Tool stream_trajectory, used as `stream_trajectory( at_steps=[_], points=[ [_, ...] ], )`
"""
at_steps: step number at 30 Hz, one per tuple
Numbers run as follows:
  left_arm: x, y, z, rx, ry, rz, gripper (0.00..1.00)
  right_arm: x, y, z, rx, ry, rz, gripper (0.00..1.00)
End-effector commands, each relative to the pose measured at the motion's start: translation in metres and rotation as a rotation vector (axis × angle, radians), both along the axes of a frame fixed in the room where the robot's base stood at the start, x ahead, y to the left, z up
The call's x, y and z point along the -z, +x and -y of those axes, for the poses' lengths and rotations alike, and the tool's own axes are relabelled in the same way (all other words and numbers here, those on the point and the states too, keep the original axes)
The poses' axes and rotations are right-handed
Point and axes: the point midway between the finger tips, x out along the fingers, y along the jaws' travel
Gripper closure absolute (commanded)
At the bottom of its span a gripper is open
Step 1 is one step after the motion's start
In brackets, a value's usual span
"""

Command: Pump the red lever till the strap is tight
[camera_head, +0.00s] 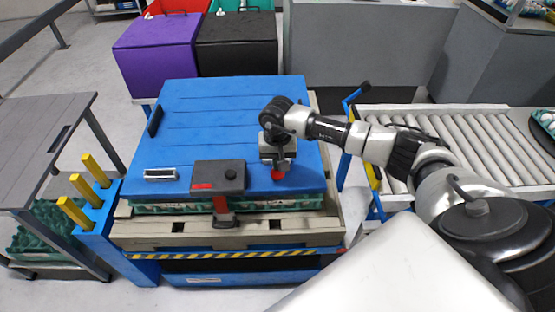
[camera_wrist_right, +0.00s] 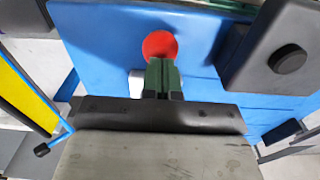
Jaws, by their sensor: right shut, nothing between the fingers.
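A dark grey box-shaped tensioner (camera_head: 232,172) with a red label and a round black knob sits on the blue lid (camera_head: 215,110); its side also shows in the right wrist view (camera_wrist_right: 262,70). A short red-and-dark piece (camera_head: 222,204) hangs from its front edge. A round red end (camera_head: 277,176), apparently the lever's knob, is right of the box; it is a red disc in the right wrist view (camera_wrist_right: 160,44). My right gripper (camera_head: 278,166) is shut and empty, its tips close by the red disc; contact is unclear. My left gripper is out of view.
The lid covers green egg trays (camera_head: 160,208) on a pallet (camera_head: 140,228). Yellow posts (camera_head: 97,170) stand at the left. A roller conveyor (camera_head: 470,145) is at the right. Purple (camera_head: 160,50) and black bins stand behind.

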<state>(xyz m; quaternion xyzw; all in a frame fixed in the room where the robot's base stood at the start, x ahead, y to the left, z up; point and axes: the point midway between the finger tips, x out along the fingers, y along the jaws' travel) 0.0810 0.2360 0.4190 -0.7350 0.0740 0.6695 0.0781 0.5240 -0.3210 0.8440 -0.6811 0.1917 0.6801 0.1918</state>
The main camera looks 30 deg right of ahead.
Motion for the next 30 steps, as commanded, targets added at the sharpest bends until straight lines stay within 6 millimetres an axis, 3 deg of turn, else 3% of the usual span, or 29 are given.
stream_trajectory(
  at_steps=[18,30],
  points=[
    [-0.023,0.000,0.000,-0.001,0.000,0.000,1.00,-0.051,0.008,0.005,0.000,-0.001,-0.002,1.00],
    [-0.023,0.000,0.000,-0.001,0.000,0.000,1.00,-0.054,0.009,0.006,0.000,0.000,-0.001,1.00]
  ],
)
